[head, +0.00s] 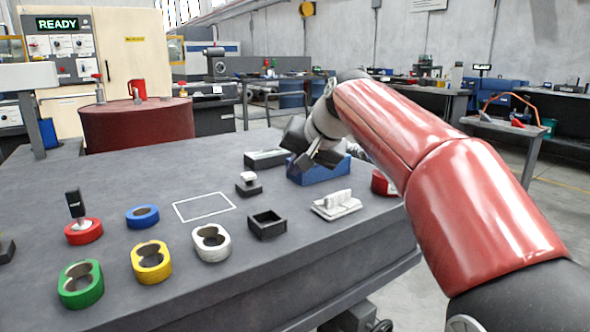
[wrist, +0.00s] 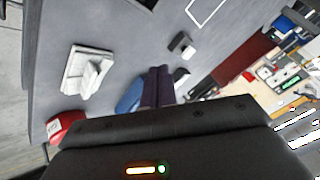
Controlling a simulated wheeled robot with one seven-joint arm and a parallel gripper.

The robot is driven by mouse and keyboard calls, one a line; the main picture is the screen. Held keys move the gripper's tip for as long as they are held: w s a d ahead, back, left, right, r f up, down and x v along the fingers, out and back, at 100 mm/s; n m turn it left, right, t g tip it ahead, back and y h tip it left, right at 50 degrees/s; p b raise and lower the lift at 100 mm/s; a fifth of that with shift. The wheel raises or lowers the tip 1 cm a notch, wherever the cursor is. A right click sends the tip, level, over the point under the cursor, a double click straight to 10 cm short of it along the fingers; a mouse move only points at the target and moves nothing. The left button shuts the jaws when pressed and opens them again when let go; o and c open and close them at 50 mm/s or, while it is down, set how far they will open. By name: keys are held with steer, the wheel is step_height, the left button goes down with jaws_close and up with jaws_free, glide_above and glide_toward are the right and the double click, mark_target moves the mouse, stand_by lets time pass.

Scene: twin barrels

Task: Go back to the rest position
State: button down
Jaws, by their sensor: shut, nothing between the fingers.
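My gripper (head: 304,158) is shut and empty at the far side of the grey table (head: 330,262). It is in the air by the blue block (head: 322,174) and partly covers it. In the wrist view the two dark fingers (wrist: 159,86) lie together, with part of the blue block (wrist: 130,97) behind them. My red arm reaches in from the right side of the head view.
Behind are a red ring (head: 83,232) with a dark-topped piece, a blue ring (head: 143,217), a black open box (head: 267,225) and a white fixture (head: 337,205).

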steer(key=s+d+f+h, duration=0.1)
steer(key=s+d+f, duration=0.4)
steer(key=s, duration=0.5)
steer(key=s+d+f+g+h+p, duration=0.1)
steer(key=s+d+f+h, duration=0.1)
steer(key=s+d+f, duration=0.3)
steer(key=s+d+f+n+h+p, duration=0.1)
steer(key=s+d+f, duration=0.4)
steer(key=s+f, duration=0.5)
steer(key=s+h, duration=0.1)
steer(key=s, duration=0.4)
steer(key=shift+s, duration=0.4)
